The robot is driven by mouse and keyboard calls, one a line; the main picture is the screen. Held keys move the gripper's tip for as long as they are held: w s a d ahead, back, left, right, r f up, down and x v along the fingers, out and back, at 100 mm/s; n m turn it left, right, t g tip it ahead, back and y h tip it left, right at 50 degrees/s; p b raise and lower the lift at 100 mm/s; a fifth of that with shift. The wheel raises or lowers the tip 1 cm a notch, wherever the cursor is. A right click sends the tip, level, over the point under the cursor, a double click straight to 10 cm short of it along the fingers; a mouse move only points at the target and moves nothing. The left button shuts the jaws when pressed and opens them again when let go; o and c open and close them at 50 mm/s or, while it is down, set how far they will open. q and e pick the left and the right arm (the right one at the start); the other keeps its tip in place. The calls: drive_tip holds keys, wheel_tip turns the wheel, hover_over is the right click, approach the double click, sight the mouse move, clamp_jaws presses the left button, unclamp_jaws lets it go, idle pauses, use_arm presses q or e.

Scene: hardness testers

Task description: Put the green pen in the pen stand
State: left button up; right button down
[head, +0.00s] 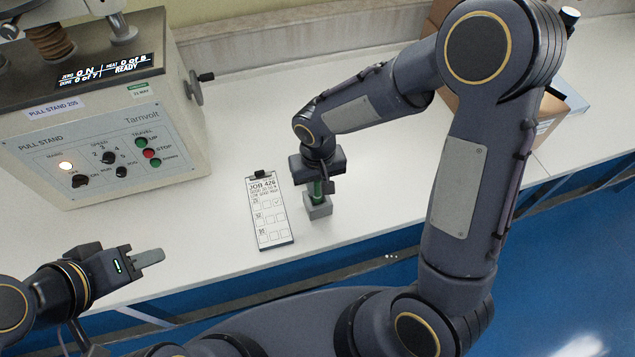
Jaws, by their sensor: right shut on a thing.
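The green pen (318,188) is upright below my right gripper (319,180), which is shut on it. The pen's lower end is at the small grey pen stand (318,208) on the white bench. From this angle the pen appears to be in the stand's opening, but I cannot tell how deep it sits. The gripper hides the pen's upper part. My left gripper (150,258) is at the lower left, in front of the bench edge and away from the pen. Its fingers look close together, and I cannot tell whether they are open.
A clipboard (268,213) with a job sheet lies just left of the stand. The pull stand tester (95,120) fills the bench's left side. A cardboard box (548,118) stands at the right, behind my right arm. Bare bench lies between the tester and the clipboard.

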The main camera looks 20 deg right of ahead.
drive_tip(key=shift+f+b, duration=1)
drive_tip(key=shift+f, duration=0.25)
drive_tip(key=c, duration=1.2)
unclamp_jaws()
drive_tip(key=shift+r, duration=0.1)
drive_tip(key=shift+c, duration=0.2)
drive_tip(key=shift+r, duration=0.1)
wheel_tip(320, 180, up, 8)
drive_tip(key=shift+f, duration=0.2)
drive_tip(key=s+d+r+m+t+y, duration=0.1)
drive_tip(key=s+d+r, duration=0.3)
drive_tip(key=s, duration=0.4)
drive_tip(key=s+d+r+m+t+y, duration=0.1)
drive_tip(key=s+d+r+t, duration=0.3)
drive_tip(key=s, duration=0.4)
drive_tip(key=shift+d+r+t+y, duration=0.25)
drive_tip(key=shift+d+y, duration=0.35)
drive_tip(key=shift+y, duration=0.3)
